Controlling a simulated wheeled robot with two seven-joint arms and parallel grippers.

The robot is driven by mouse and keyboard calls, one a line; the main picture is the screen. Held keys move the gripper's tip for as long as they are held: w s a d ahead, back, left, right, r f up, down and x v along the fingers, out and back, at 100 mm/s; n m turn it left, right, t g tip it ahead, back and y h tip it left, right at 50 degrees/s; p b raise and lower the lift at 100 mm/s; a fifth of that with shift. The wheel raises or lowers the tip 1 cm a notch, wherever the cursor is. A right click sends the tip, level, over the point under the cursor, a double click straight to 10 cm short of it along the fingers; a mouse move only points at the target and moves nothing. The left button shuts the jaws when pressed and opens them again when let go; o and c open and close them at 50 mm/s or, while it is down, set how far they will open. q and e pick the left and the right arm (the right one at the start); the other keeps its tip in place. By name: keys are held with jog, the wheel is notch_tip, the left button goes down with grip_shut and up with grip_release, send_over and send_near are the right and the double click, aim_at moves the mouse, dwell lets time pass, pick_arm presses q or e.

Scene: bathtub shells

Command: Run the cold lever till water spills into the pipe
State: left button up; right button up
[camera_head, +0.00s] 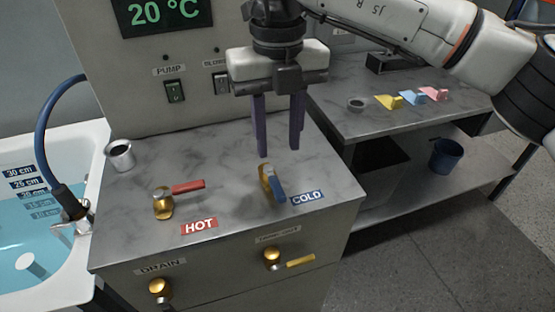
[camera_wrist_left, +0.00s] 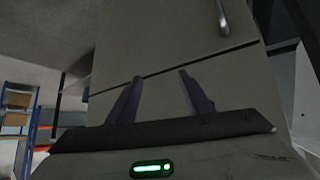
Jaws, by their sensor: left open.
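The cold lever (camera_head: 276,184), a blue handle on a brass valve, stands on the grey marbled counter (camera_head: 235,165) beside the blue COLD label (camera_head: 307,197). My right gripper (camera_head: 278,151) points down just above and behind the lever, its two dark fingers apart with nothing seen between them. In the left wrist view my left gripper (camera_wrist_left: 160,77) is open and empty, facing a pale panel. The tub (camera_head: 60,143) at the left holds blue water (camera_head: 40,225). A blue hose ends at a metal fitting (camera_head: 72,212) on its rim. I cannot tell which part is the pipe.
The red hot lever (camera_head: 187,186) is left of the cold one. A metal cup (camera_head: 121,155) stands at the counter's back left. Lower brass valves for drain (camera_head: 159,288) and another outlet (camera_head: 273,258) are on the front. A side table (camera_head: 350,122) holds coloured pieces.

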send_over(278, 188)
notch_tip(278, 188, down, 5)
jog(key=shift+s+r+p, duration=0.1)
jog(key=shift+r+p, duration=0.1)
jog(key=shift+p, duration=0.1)
notch_tip(278, 188, down, 4)
jog(key=shift+r, duration=0.1)
jog(key=shift+f+p, duration=0.3)
jog(key=shift+f, duration=0.35)
grip_shut()
pick_arm(q)
jog(key=shift+s+r, duration=0.15)
jog(key=shift+s, duration=1)
